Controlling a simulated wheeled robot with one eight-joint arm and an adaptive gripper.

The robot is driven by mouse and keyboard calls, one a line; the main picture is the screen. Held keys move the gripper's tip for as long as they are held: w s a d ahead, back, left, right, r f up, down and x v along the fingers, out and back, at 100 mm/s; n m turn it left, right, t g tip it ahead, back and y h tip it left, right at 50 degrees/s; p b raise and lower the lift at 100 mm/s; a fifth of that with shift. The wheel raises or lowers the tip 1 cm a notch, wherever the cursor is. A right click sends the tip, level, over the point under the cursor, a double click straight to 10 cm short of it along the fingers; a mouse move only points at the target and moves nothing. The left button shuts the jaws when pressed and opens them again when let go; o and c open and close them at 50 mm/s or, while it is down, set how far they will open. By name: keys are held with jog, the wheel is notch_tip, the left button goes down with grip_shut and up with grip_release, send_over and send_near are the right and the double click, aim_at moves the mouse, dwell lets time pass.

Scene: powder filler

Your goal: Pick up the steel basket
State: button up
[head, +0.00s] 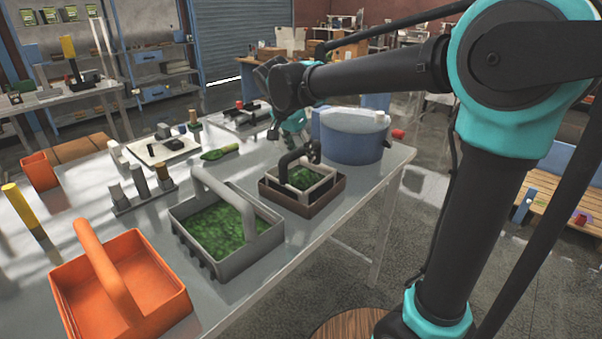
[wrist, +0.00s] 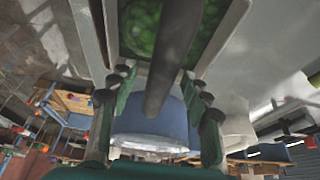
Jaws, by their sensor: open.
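A small basket (head: 322,192) with a pale grey rim, green contents and a dark arched handle (head: 285,165) sits inside a brown open box at the right part of the table. I take it as the steel basket; a larger grey basket (head: 232,262) with green contents and a grey handle stands to its left. My gripper (head: 297,143) is just above and at the small basket's handle. In the wrist view my gripper (wrist: 155,76) is open, with the dark handle (wrist: 172,62) running between its fingers and green contents (wrist: 142,26) beyond. Contact with the fingers cannot be told.
The brown box (head: 312,212) surrounds the small basket closely. A blue round pot (head: 352,142) stands right behind it. An orange basket (head: 120,285) is at the near left. Metal blocks (head: 140,182) and a green-bladed object (head: 220,153) lie farther back. The table's right edge is close.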

jog(key=shift+f, duration=0.2)
dwell(0.6)
grip_shut()
dwell(0.5)
